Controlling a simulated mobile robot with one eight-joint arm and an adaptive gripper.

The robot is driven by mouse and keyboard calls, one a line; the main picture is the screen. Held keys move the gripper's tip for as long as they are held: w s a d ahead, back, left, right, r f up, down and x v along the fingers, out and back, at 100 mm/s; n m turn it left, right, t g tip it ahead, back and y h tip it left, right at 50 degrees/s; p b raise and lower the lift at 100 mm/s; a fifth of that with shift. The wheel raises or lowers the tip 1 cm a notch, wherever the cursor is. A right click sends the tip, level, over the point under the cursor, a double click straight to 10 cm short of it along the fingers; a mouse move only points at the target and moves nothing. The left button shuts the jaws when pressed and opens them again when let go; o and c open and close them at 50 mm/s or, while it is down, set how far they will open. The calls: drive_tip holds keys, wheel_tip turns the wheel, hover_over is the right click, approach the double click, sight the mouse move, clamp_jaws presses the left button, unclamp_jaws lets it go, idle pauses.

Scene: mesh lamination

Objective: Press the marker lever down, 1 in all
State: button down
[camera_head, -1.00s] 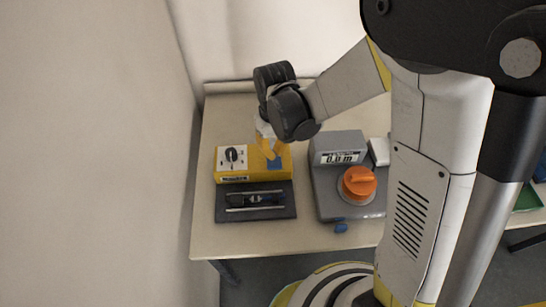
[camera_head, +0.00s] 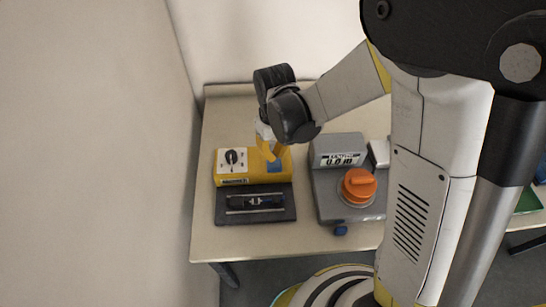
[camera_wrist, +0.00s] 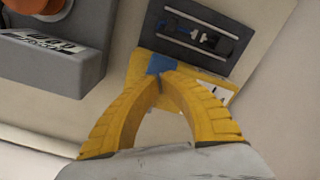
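The yellow marker unit (camera_head: 225,182) sits on the table, with a black rotary knob on a white panel. A blue part (camera_head: 274,167), apparently the marker lever, is on its top right. It also shows in the wrist view (camera_wrist: 160,64). My gripper (camera_head: 272,158) points down at it, and its yellow fingers meet at the tips. In the wrist view, the fingertips (camera_wrist: 162,76) overlap the blue part's near edge. Whether they touch it, and how far down the lever is, I cannot tell.
A dark plate (camera_head: 225,216) with a slotted black insert lies in front of the yellow unit. To the right stands a grey device (camera_head: 325,180) with a display and an orange knob (camera_head: 359,185). A wall is close on the left.

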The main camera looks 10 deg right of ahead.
sight(274, 163)
drive_tip(key=shift+f, duration=0.1)
drive_tip(key=shift+f+b, duration=1.4)
drive_tip(key=shift+b, duration=0.1)
drive_tip(key=shift+f+b, duration=1.9)
drive_tip(key=shift+f, duration=0.2)
drive_tip(key=shift+r, duration=0.1)
wheel_tip(274, 163, up, 9)
drive_tip(key=p, duration=0.6)
drive_tip(key=shift+r+p, duration=0.1)
drive_tip(key=shift+p, duration=0.2)
